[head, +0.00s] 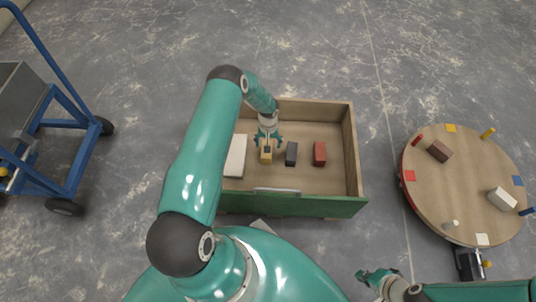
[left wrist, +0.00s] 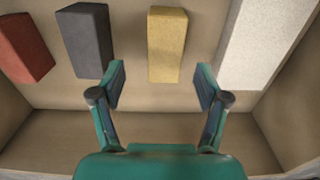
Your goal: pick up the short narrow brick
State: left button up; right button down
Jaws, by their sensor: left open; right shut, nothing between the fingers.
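My left gripper (head: 267,139) is open and empty, pointing down into the open wooden drawer (head: 349,150). In the left wrist view its fingers (left wrist: 160,80) stand apart, with the yellow brick (left wrist: 166,45) just beyond the gap between them. The yellow brick in the head view (head: 266,155) is partly hidden by the gripper. A dark grey brick (head: 291,154) and a red brick (head: 320,153) lie beside it, and a larger white block (head: 236,157) is on its other side. Which brick is shortest is hard to tell. My right gripper (head: 370,277) is shut and empty, outside the drawer.
A round wooden turntable (head: 463,190) at the right carries a brown brick (head: 440,151), a white brick (head: 501,198), coloured pegs and patches. A blue cart (head: 72,163) stands at the left. The drawer's green front (head: 310,207) and wooden walls surround the bricks.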

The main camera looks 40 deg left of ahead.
pick_arm(q)
jog(key=shift+s+a+f+b, duration=0.15)
jog(key=shift+f+b, duration=0.4)
jog(key=shift+f, duration=1)
jog(key=shift+w+a+f+b, duration=0.15)
jog(key=shift+f+b, duration=0.4)
jog(key=shift+f, duration=0.95)
jog(key=shift+s, duration=0.1)
grip_shut()
